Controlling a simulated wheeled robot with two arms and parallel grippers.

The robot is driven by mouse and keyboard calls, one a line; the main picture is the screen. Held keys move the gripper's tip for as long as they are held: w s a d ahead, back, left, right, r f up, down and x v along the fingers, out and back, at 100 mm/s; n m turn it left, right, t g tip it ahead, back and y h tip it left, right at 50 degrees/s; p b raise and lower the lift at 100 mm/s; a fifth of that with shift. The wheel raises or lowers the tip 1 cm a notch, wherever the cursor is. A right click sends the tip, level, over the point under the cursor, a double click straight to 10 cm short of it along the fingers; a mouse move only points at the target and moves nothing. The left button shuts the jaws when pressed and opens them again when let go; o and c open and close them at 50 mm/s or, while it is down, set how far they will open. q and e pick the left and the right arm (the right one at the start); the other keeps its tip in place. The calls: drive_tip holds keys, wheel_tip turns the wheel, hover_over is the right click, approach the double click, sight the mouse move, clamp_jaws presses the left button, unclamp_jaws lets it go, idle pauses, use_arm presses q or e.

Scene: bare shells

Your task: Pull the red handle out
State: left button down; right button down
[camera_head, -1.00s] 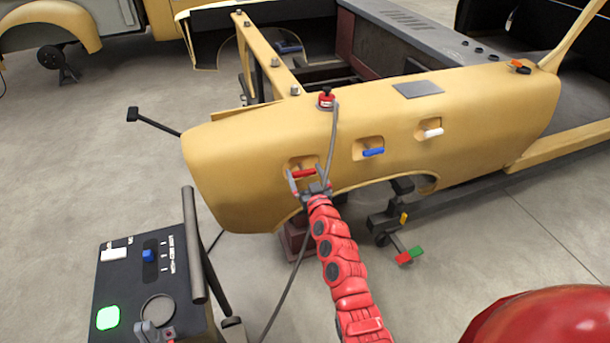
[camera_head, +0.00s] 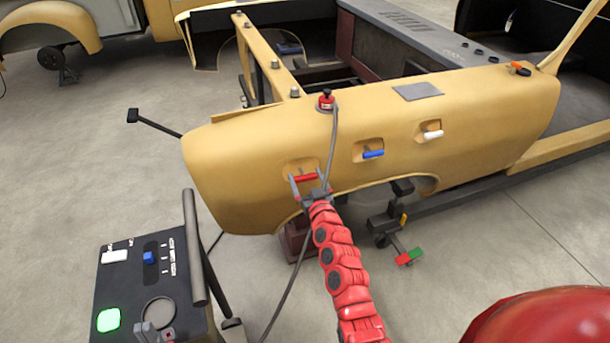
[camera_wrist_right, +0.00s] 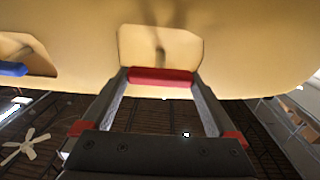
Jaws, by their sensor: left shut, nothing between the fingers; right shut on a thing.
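The red handle (camera_head: 306,177) is a short bar in front of a square recess low on the left of the yellow car body (camera_head: 235,150). The handle also shows in the right wrist view (camera_wrist_right: 160,77), standing out from the recess, with a dark stem or shadow behind it. My right gripper (camera_head: 309,186) is shut on the handle, one grey finger at each end of the bar.
A blue handle (camera_head: 373,154) and a white handle (camera_head: 433,134) sit in recesses to the right. A red button (camera_head: 326,101) with a grey cable is on top. The control box (camera_head: 125,285) stands at the lower left. Grey floor (camera_head: 470,270) is free in front.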

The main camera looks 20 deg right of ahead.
drive_tip(key=shift+s, duration=0.55)
unclamp_jaws()
drive_tip(key=shift+s, duration=0.1)
drive_tip(key=s, duration=1.7)
drive_tip(key=shift+s+a, duration=0.2)
drive_tip(key=shift+d+r, duration=0.1)
